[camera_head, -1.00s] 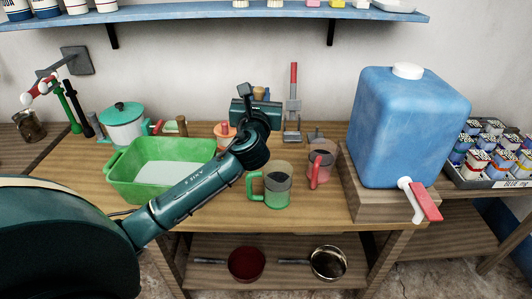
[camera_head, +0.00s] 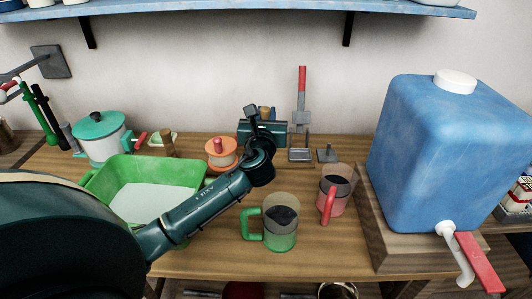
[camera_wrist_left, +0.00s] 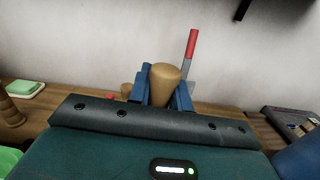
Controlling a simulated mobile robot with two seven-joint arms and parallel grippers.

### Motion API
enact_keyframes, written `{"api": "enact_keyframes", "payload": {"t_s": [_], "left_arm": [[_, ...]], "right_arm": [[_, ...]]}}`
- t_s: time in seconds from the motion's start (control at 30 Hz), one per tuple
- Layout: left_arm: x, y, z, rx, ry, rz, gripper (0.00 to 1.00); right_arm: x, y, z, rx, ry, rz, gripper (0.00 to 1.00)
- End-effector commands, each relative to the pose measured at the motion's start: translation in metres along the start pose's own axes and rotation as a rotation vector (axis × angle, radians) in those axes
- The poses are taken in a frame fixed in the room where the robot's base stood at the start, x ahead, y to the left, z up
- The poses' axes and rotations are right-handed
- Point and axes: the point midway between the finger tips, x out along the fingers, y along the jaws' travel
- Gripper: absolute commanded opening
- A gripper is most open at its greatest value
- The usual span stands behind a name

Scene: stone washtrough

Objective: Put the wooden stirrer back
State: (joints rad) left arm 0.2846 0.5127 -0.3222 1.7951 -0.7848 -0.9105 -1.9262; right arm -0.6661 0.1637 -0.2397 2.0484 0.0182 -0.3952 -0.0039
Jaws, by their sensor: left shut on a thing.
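My left gripper (camera_head: 262,126) is at the back of the wooden table, in front of the wall. Its blue fingers are shut on a tan wooden piece with a rounded top, apparently the wooden stirrer (camera_wrist_left: 166,82). In the head view only a small bit of the stirrer (camera_head: 266,113) shows behind the gripper. Its lower part is hidden, so I cannot tell whether it touches anything. A grey stand (camera_head: 300,153) with a tall red-handled tool (camera_head: 302,88) is just right of the gripper. My right gripper is not in view.
A green tub (camera_head: 187,168), an orange lidded pot (camera_head: 221,153) and a teal-lidded pot (camera_head: 99,142) stand left. A green-handled mug (camera_head: 282,238) and a red-handled mug (camera_head: 333,193) stand in front. A blue water container (camera_head: 435,150) fills the right. A blue shelf (camera_head: 230,14) hangs above.

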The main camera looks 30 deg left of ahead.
Motion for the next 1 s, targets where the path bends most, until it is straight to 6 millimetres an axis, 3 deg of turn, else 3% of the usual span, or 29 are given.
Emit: {"api": "enact_keyframes", "payload": {"t_s": [0.03, 0.27, 0.47, 0.83, 0.87, 1.0], "left_arm": [[-0.001, 0.000, -0.011, 0.001, 0.002, 0.000, 0.00], [-0.001, 0.000, -0.029, 0.000, 0.000, -0.001, 0.00], [-0.003, 0.000, -0.058, 0.002, 0.002, 0.000, 0.00], [-0.003, 0.000, -0.063, 0.001, -0.001, -0.001, 0.00], [-0.003, 0.000, -0.064, 0.001, -0.001, -0.001, 0.21], [-0.003, 0.000, -0.063, 0.001, -0.001, -0.001, 0.32]], "right_arm": [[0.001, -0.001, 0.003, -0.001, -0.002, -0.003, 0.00], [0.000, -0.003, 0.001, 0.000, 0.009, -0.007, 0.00], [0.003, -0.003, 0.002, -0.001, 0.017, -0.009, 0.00], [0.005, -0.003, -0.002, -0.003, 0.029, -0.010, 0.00], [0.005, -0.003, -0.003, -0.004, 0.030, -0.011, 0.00], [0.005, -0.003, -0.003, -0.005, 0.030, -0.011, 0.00]]}}
